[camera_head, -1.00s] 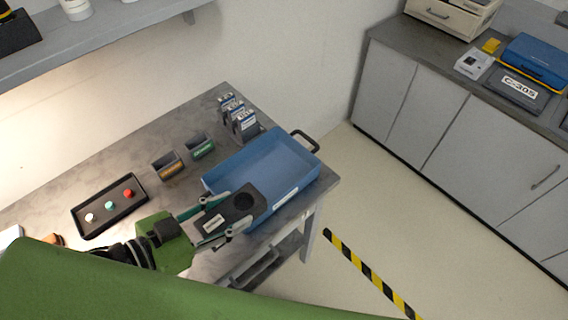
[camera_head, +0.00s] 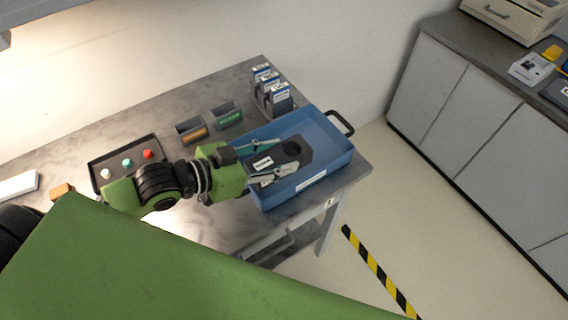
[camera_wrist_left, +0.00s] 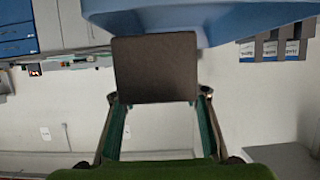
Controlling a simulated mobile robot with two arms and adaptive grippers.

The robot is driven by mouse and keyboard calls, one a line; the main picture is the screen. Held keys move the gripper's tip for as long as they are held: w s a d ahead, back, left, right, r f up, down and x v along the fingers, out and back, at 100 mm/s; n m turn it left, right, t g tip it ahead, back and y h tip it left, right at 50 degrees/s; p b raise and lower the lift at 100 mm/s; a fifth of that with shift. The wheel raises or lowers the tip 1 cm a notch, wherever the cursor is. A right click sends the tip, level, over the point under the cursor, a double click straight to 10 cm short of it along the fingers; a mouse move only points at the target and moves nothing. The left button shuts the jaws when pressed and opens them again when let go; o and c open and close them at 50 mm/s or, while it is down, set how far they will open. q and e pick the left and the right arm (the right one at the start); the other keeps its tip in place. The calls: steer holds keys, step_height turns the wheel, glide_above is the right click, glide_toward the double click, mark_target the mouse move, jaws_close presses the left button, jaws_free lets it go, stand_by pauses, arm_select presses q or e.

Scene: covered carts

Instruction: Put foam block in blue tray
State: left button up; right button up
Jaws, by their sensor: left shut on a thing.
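The foam block (camera_head: 303,157) is a dark grey slab with a white label and a dark round hole. My left gripper (camera_head: 275,160) is shut on it, with one finger on each side. In the head view the block overlaps the inside of the blue tray (camera_head: 336,160); I cannot tell whether it touches the tray's floor. In the left wrist view the block (camera_wrist_left: 155,70) sits between the fingers, with the tray (camera_wrist_left: 225,18) along the top. My right gripper is not in view.
Two small labelled bins (camera_head: 191,131) stand behind the tray, with several upright labelled boxes (camera_head: 278,98) at the back. A black button panel (camera_head: 104,177) lies to the left. The tray has a black handle (camera_head: 342,123) near the table's right edge.

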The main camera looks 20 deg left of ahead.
mark_target(284, 156)
arm_select(q)
steer(key=w+f, duration=0.3)
steer(key=shift+w+d+f, duration=0.1)
steer(key=shift+d+f, duration=0.1)
steer(key=shift+f, duration=0.05)
step_height(284, 156, down, 3)
steer(key=shift+w+p, duration=0.15)
steer(key=shift+p, duration=0.35)
steer(key=shift+f, duration=0.25)
steer(key=shift+f, duration=0.15)
steer(key=o, duration=0.8)
